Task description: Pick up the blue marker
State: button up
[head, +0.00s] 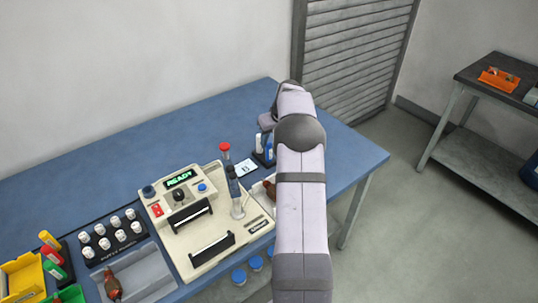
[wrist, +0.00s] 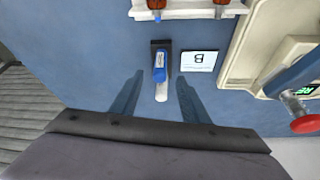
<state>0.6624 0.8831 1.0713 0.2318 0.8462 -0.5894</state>
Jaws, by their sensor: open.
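The blue marker (wrist: 160,70), with a blue section and a white section, shows in the wrist view at a small dark holder (wrist: 160,46). My gripper (wrist: 158,88) is open, with one finger on each side of the marker's white end and a gap on both sides. In the head view, white and blue parts (head: 268,150) show at the dark holder, just left of my arm. My arm hides much of that spot, and the fingers cannot be made out there.
A card marked B (wrist: 199,61) lies beside the holder. The cream winding machine (head: 205,217) stands left of my arm, with a red-topped post (head: 225,150). A rack of white pieces (head: 112,236) and coloured bins (head: 22,277) are farther left. The blue table (head: 110,165) is clear behind.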

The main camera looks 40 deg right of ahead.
aim_at(270, 145)
jog(key=shift+p+x, duration=1.85)
jog(key=shift+x, duration=1.8)
jog(key=shift+c, duration=0.7)
grip_shut()
